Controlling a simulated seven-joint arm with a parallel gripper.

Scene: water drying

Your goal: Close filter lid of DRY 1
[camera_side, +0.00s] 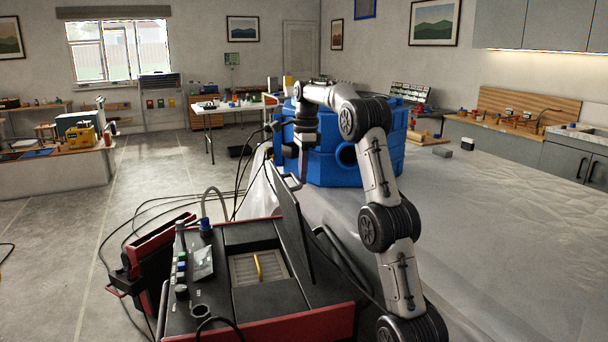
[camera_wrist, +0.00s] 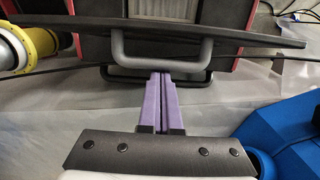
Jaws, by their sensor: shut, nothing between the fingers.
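The dryer (camera_side: 180,300), a black machine with red edges, stands at the front centre of the side view. Its dark filter lid (camera_side: 291,232) stands open and nearly upright, with the filter bay (camera_side: 257,268) and its yellow handle uncovered. In the wrist view the lid (camera_wrist: 240,36) is seen nearly edge-on, with a grey bar handle (camera_wrist: 120,62) on the near face. My gripper (camera_wrist: 161,76) has purple fingers shut together and empty. The tips are at the handle; I cannot tell whether they touch it. In the side view my gripper (camera_side: 301,168) is just above the lid's top edge.
A large blue container (camera_side: 335,165) stands behind the arm; it also shows at the right of the wrist view (camera_wrist: 290,135). A yellow and white fitting (camera_wrist: 28,48) is at the wrist view's left. Cables (camera_side: 165,203) lie on the floor behind the dryer.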

